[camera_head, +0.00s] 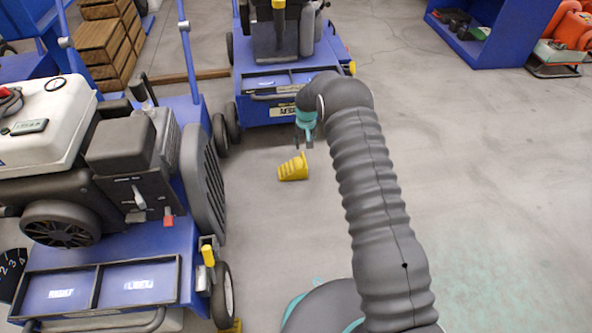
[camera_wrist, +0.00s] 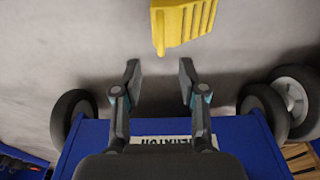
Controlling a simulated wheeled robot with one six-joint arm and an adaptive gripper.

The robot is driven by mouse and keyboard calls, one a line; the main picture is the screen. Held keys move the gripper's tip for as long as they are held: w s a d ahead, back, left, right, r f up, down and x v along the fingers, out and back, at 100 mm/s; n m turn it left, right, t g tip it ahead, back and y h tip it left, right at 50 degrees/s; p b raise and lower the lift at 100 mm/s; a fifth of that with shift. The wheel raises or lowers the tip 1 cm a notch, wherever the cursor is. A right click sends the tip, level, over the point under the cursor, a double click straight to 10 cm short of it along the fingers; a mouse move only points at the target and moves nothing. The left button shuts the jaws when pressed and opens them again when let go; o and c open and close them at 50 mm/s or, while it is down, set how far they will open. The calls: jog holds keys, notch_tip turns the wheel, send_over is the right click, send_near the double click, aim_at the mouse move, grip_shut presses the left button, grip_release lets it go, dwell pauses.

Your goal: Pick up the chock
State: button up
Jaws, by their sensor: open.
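The chock (camera_head: 293,168) is a yellow ribbed wedge lying on the concrete floor, just in front of a blue machine in the head view. In the wrist view the chock (camera_wrist: 184,22) is at the top edge, partly cut off, beyond the fingertips. My gripper (camera_wrist: 160,70) is open and empty, with clear floor between its fingers. In the head view my gripper (camera_head: 303,139) hangs a little above and behind the chock, near the front of the blue machine, apart from the chock.
The blue machine (camera_head: 280,112) with wheels stands right behind my gripper. Another blue machine (camera_head: 175,245) with an engine fills the left. A blue shelf (camera_head: 490,48) stands at the back right. The floor on the right is clear.

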aim_at(303, 155)
jog(key=f, duration=0.6)
jog(key=w+f, duration=0.1)
jog(key=f, duration=0.2)
jog(key=shift+a+f+b, duration=0.1)
jog(key=shift+a+b, duration=0.05)
jog(key=shift+b, duration=0.2)
grip_shut()
